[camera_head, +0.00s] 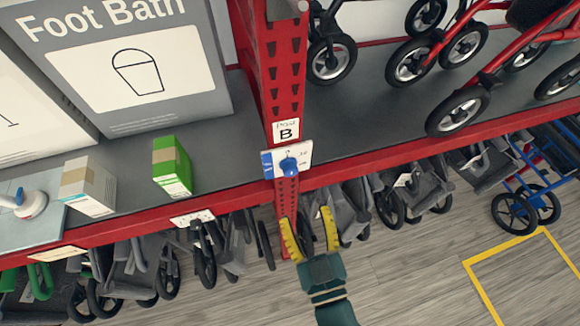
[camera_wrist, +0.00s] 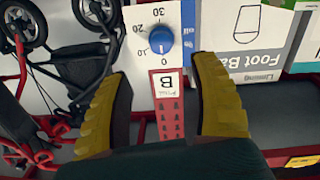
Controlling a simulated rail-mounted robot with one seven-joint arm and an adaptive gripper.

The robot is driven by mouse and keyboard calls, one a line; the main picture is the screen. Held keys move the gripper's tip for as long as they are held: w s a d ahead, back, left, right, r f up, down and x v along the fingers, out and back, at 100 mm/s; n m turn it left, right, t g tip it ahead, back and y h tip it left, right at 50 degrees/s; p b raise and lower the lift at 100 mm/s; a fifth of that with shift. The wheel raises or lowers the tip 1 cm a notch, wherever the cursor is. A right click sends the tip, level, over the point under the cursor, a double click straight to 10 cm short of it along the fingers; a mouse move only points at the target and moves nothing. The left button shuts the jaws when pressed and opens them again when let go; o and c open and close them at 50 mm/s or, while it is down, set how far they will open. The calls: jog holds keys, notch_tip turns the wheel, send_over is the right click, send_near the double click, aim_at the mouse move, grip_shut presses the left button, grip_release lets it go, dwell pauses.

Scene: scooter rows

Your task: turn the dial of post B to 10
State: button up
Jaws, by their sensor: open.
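A blue round dial (camera_head: 289,165) sits on a white plate (camera_head: 270,158) on the red post, just below the label B (camera_head: 286,131). In the wrist view the dial (camera_wrist: 160,40) shows with the numbers 0, 10, 20 and 30 around it, and the label B (camera_wrist: 167,84) is upside down. A pale mark on the dial seems to face the 0. My gripper (camera_head: 310,230) is open and empty, its yellow-padded fingers spread below the dial in the head view. In the wrist view the dial lies beyond the gap between the fingers (camera_wrist: 163,85), apart from them.
A green box (camera_head: 172,167) and a white box (camera_head: 88,187) stand on the shelf to the left, before a Foot Bath box (camera_head: 135,70). Wheeled frames (camera_head: 455,55) fill the shelf at right. Folded wheelchairs (camera_head: 205,250) stand below. A blue strip (camera_wrist: 187,22) sits beside the dial.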

aim_at(291, 175)
jog(key=p+x, duration=0.2)
jog(key=x, duration=0.9)
jog(key=shift+w+a+p, duration=0.15)
jog(key=shift+w+p, duration=0.05)
jog(key=shift+p, duration=0.15)
jog(key=shift+s, duration=0.1)
grip_shut()
